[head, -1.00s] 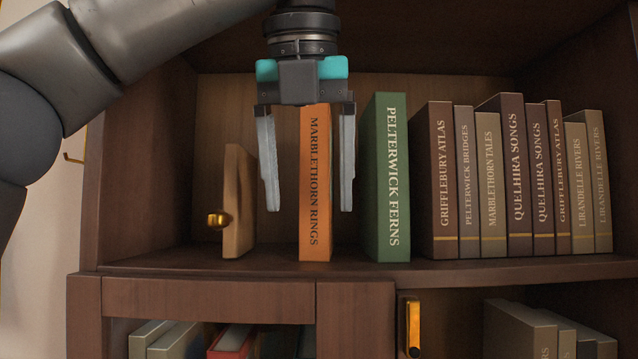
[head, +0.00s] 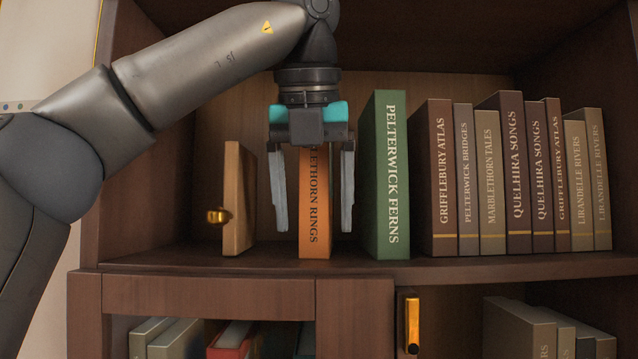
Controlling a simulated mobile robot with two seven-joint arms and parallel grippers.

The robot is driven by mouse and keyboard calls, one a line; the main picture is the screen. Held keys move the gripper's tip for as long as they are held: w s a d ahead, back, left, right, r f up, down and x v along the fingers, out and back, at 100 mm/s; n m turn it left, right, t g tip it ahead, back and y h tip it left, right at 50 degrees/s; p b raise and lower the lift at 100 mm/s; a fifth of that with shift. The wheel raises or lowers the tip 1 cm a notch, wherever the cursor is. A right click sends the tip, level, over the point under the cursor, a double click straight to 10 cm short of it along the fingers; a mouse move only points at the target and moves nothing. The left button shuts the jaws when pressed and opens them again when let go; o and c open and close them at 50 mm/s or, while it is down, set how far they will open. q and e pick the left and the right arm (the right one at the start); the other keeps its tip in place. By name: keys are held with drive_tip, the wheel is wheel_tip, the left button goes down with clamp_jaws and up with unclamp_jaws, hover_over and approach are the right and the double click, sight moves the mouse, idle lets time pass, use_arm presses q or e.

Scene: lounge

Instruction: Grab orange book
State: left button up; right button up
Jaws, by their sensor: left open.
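The orange book (head: 315,215) stands upright on the upper shelf, its spine facing me. Its top is hidden behind my left gripper, and only "LETHORN RINGS" of its title shows. My left gripper (head: 312,231) points down, open, with one finger on each side of the book in the picture. Gaps show between the fingers and the spine, and nothing is held. I cannot tell how far the fingers reach in depth along the book. My right gripper is not in view.
A green book (head: 385,180) stands close to the right of the right finger. Several brown and tan books (head: 520,180) stand further right. A wooden bookend with a gold knob (head: 236,200) stands to the left. The shelf edge (head: 450,269) runs below; more books (head: 530,330) sit lower.

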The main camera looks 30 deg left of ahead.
use_arm(q)
drive_tip(key=shift+f, duration=0.25)
idle(0.4)
clamp_jaws()
idle(0.4)
idle(0.4)
